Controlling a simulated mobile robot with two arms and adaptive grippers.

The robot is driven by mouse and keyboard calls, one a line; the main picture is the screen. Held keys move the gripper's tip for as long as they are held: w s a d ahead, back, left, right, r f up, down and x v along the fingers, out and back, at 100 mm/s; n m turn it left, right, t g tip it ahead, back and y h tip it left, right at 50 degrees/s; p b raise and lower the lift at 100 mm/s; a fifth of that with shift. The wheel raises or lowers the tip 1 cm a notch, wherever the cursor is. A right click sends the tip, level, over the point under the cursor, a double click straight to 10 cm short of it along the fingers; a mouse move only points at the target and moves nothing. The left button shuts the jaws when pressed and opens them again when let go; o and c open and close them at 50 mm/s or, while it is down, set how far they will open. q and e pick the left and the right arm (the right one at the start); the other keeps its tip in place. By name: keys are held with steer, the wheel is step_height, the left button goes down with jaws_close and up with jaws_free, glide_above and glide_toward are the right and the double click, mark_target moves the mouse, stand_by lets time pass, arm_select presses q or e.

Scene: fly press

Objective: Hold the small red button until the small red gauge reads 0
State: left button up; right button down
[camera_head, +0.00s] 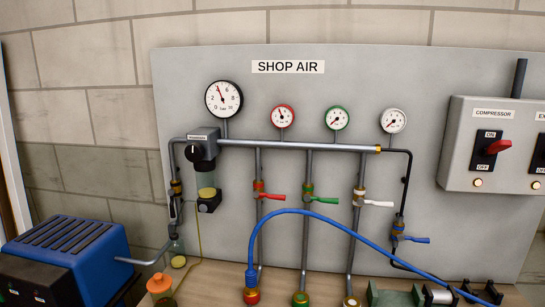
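The small red-rimmed gauge (282,116) is on the grey board, above the pipe with the red-handled valve (268,194). Its needle points up and slightly left, away from the lower left; the exact number is too small to read. The red handle points to the right. A small red round piece (251,297) sits at the bottom of that pipe, below the blue hose end; I cannot tell whether it is the button. Neither of my grippers is in view.
A large gauge (224,99), a green gauge (337,118) and a white gauge (393,120) share the board. A blue hose (330,216) arches across the front. A blue compressor (70,250) stands at left, an orange-topped jar (160,285) near it, and a switch box (495,145) at right.

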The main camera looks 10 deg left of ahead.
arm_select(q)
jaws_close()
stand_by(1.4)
